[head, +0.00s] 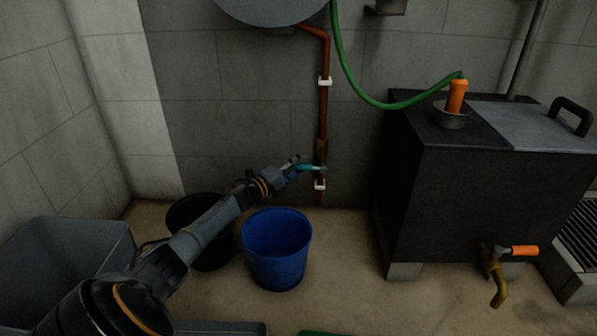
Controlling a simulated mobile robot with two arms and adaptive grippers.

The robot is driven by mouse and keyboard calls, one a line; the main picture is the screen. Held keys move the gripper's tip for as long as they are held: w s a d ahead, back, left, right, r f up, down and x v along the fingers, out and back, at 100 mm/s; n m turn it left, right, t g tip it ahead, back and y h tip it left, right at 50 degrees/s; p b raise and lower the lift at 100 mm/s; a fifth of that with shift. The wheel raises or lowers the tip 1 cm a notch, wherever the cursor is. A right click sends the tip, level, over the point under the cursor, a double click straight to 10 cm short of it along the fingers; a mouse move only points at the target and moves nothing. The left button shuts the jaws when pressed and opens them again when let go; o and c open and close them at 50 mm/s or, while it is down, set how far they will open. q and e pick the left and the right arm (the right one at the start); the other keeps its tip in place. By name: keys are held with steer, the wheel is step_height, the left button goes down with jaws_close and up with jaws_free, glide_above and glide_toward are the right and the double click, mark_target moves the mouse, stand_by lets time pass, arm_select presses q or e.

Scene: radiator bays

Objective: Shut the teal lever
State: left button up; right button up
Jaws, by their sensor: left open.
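The teal lever (313,168) sits on a valve in the copper pipe (323,110) that runs down the back wall. It points left from the pipe, roughly level. My left gripper (298,163) is open at the left end of the lever, with its fingers close to it. I cannot tell whether they touch it, and the gripper partly hides that end. My right gripper is not in view.
A blue bucket (277,252) and a black bucket (215,252) stand on the floor below my left arm. A grey bin (75,240) is at left. A dark tank (480,195) with an orange-handled brass tap (497,275) stands at right. A green hose (385,104) hangs above.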

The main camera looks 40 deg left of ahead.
arm_select(q)
steer(key=shift+w, duration=0.1)
jaws_close()
steer(key=shift+f+n+t+b, duration=0.4)
steer(key=shift+f+b, duration=0.2)
steer(key=shift+b, duration=0.55)
steer(key=shift+r, duration=0.2)
jaws_free()
